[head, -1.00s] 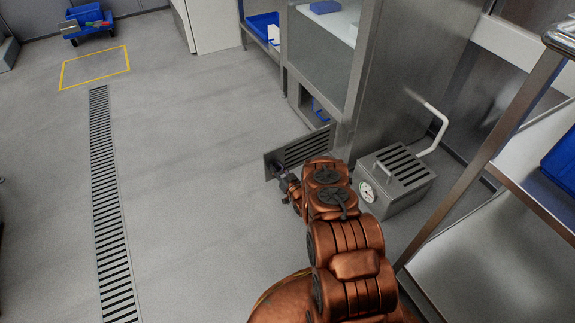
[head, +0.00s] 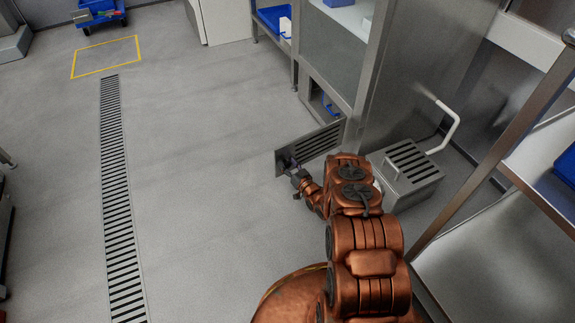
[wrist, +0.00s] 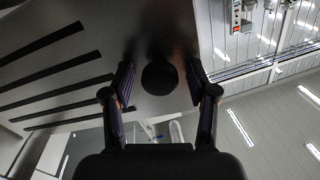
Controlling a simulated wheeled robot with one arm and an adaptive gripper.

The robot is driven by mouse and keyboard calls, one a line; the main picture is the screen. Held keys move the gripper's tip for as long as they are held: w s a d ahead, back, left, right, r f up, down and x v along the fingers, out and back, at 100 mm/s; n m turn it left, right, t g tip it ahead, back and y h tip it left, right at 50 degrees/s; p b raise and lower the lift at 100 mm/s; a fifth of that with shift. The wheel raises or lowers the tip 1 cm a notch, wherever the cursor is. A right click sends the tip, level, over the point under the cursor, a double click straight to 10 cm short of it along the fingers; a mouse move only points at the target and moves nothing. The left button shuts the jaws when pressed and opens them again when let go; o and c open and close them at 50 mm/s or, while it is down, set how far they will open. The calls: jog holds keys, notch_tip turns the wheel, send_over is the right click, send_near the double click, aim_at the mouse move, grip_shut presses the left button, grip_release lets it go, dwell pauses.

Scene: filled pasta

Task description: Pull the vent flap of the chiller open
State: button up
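The vent flap (head: 312,145) is a grey slotted metal panel, swung well out from the low opening (head: 317,97) at the base of the chiller (head: 332,45). My gripper (head: 291,165) is at the flap's free left end, on its near face. In the wrist view the flap (wrist: 60,75) fills the upper left, with dark slots. A dark round knob (wrist: 160,77) sits between my two spread fingers (wrist: 160,68), with a gap visible on each side. The gripper looks open around the knob and not closed on it.
A slotted steel box (head: 408,170) with a white pipe (head: 448,128) stands right of my arm. A steel rack (head: 480,150) is at the right. The floor (head: 205,150) left of the flap is clear, with a long drain grate (head: 117,200).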

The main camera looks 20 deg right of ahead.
jog(key=s+d, duration=0.2)
jog(key=s, duration=0.9)
jog(key=shift+s, duration=0.4)
